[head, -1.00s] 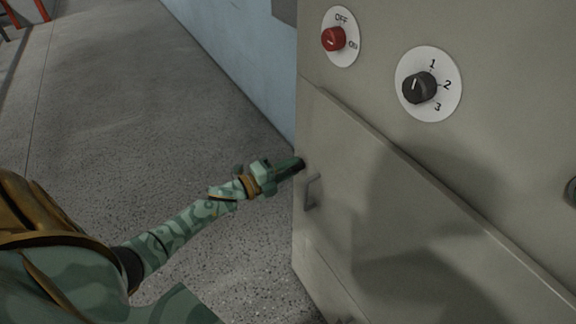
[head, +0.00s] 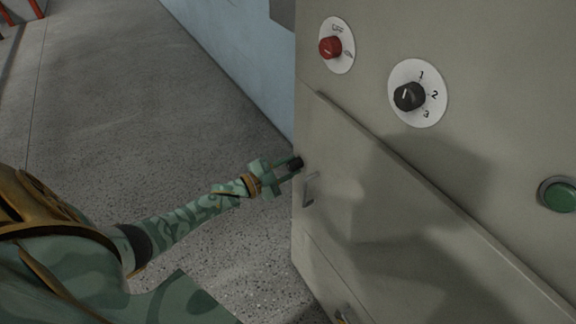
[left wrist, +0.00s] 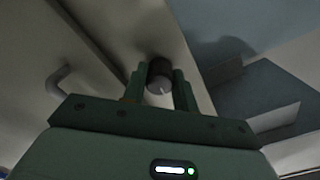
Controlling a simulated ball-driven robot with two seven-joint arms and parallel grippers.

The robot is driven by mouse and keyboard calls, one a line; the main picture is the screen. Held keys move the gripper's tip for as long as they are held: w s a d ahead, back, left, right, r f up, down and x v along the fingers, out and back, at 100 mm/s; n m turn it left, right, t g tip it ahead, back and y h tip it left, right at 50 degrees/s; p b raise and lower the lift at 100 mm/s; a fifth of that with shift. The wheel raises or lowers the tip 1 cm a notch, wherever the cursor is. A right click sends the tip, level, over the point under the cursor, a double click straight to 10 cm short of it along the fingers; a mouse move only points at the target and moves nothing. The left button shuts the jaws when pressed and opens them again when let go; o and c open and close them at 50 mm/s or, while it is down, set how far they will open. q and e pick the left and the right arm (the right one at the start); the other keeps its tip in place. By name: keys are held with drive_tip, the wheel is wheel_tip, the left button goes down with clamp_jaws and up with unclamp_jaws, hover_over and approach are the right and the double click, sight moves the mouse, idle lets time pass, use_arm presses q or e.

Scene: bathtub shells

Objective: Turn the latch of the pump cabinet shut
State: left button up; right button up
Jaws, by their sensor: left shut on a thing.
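The pump cabinet (head: 470,90) fills the right of the head view, with its grey door panel (head: 345,145) below the dials. The latch (head: 297,162) is a small dark knob at the upper left edge of the door. My left gripper (head: 292,166) reaches it from the left and is shut on it. In the left wrist view the latch (left wrist: 160,74) sits between the two green fingers, round and dark with a small light mark. The fingers hide part of the latch, and I cannot tell its exact angle. My right gripper is not in view.
A grey handle (head: 309,189) projects from the door just right of my left gripper; it also shows in the left wrist view (left wrist: 59,84). Above are a red knob (head: 331,47) and a black dial (head: 409,96). A green button (head: 560,195) is at the right. Open floor lies left.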

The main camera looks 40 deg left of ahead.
use_arm(q)
drive_tip(key=shift+n, duration=0.6)
drive_tip(key=o, duration=1)
drive_tip(key=shift+c, duration=0.2)
drive_tip(key=p+v, duration=0.2)
drive_tip(key=v, duration=1.4)
drive_tip(key=shift+s+p, duration=0.25)
drive_tip(key=shift+p, duration=0.1)
